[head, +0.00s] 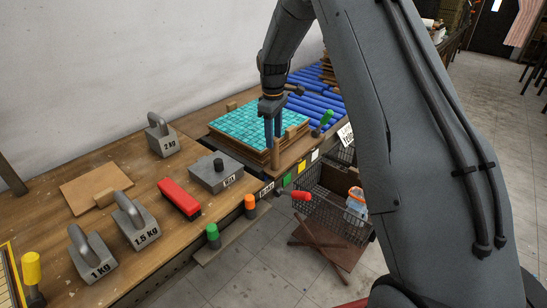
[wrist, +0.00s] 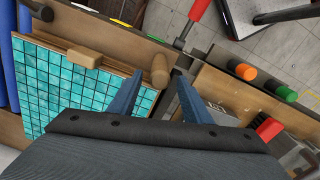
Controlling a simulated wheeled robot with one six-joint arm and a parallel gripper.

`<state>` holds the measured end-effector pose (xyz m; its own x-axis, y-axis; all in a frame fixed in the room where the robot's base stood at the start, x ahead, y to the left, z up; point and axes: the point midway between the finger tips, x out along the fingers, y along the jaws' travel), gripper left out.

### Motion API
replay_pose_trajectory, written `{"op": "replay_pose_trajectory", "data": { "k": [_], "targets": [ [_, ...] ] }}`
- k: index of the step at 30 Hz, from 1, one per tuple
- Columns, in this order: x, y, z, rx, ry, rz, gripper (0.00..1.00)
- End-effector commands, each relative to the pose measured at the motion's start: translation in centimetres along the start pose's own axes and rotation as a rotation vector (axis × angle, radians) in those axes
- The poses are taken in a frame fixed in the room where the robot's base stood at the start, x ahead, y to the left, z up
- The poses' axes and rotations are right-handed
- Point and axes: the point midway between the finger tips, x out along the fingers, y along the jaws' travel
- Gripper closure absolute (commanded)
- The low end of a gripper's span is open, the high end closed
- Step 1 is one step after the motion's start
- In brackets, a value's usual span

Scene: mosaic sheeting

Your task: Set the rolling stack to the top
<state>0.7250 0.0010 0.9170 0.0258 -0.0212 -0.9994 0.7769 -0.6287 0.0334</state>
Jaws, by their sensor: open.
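A stack of wooden boards (head: 236,147) topped with a teal mosaic sheet (head: 245,119) lies beside blue rollers (head: 318,92) at the back of the bench. The wrist view also shows the teal sheet (wrist: 75,85), with a small wooden block (wrist: 84,57) at its edge. My gripper (head: 272,145) is open and points down at the stack's near edge. In the wrist view its blue fingers (wrist: 158,85) are apart, with an upright wooden peg (wrist: 160,68) in line with the gap between their tips. I cannot tell whether they touch it.
Metal weights marked 1 kg (head: 92,258), 1.5 kg (head: 137,222) and 2 kg (head: 161,140) stand on the bench, with a red block (head: 179,198) and a grey box (head: 215,175). Green (head: 212,234) and orange (head: 250,203) knobs and a red-handled lever (head: 300,195) line the front edge.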

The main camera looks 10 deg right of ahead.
Motion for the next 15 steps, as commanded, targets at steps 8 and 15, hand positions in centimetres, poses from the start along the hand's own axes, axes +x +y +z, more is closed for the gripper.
{"op": "replay_pose_trajectory", "data": {
  "k": [8,15],
  "targets": [
    [3.1,-0.1,0.1,0.0,-0.002,-0.003,0.56],
    [6.5,-0.1,0.0,0.0,-0.002,-0.002,0.56]
  ]
}}
